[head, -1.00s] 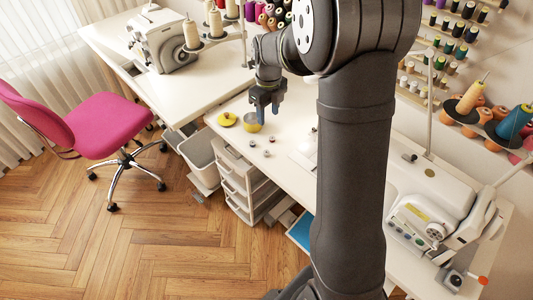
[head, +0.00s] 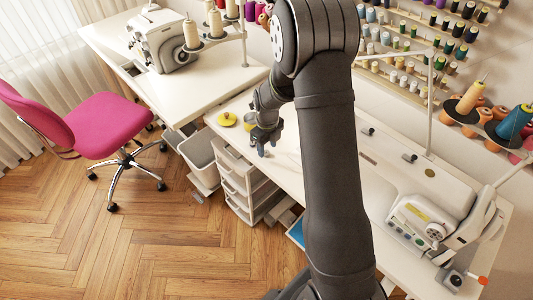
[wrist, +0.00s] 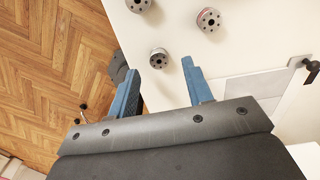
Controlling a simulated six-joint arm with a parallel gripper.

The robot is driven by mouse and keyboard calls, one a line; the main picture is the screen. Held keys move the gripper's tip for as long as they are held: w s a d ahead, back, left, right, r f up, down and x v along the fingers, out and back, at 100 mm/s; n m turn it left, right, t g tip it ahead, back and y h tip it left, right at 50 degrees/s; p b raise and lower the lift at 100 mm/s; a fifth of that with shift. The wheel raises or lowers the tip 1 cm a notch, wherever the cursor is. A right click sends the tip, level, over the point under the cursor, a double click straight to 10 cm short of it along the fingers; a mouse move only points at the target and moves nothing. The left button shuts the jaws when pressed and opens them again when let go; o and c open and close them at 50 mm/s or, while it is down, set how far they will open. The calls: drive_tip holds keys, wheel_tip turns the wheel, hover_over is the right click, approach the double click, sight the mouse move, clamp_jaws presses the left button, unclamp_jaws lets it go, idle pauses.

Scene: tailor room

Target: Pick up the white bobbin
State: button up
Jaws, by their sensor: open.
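A small bobbin with a pale, whitish winding and a dark end (wrist: 158,58) stands on the white table in the wrist view, between the lines of my fingertips. My gripper (wrist: 160,68) is open, its blue fingers on either side of this bobbin, with nothing held. I cannot tell the remaining height above the table. In the head view my gripper (head: 264,143) hangs low over the table near its front edge, and the bobbin is too small or hidden to make out there.
A reddish bobbin (wrist: 209,19) and another bobbin (wrist: 138,4) stand close by. White drawers (head: 236,180) stand under the table edge; a sewing machine (head: 430,220) is at right.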

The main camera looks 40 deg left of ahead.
wheel_tip(320, 180, down, 2)
drive_tip(key=shift+f, duration=0.1)
clamp_jaws()
